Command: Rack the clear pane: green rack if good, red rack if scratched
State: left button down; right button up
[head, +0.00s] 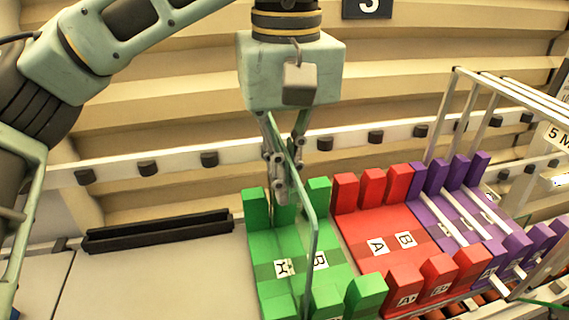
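The clear pane (311,225) stands upright, seen nearly edge-on with a greenish edge, in front of and over the green rack (262,245). My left gripper (281,190) comes down from above at the pane's upper part, its fingers close together on the pane. The pane's lower end runs down past the rack's front posts. I cannot tell whether it sits in a slot, and no scratch can be made out. The red rack (375,225) stands just right of the green one, with empty slots. My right gripper is not in view.
A purple rack (455,215) stands right of the red one, with pale framed pieces in it and a white metal frame (440,110) rising behind. A long black slotted tray (160,230) lies left of the green rack. The pale table surface (150,280) below it is clear.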

pick_arm(q)
jog(key=shift+f+b, duration=0.3)
jog(key=shift+f, duration=0.1)
dwell(0.4)
jog(key=c, duration=1.9)
grip_release()
jog(key=shift+o, duration=0.2)
jog(key=shift+f, duration=0.1)
notch_tip(320, 180, up, 12)
jog(key=shift+r, duration=0.1)
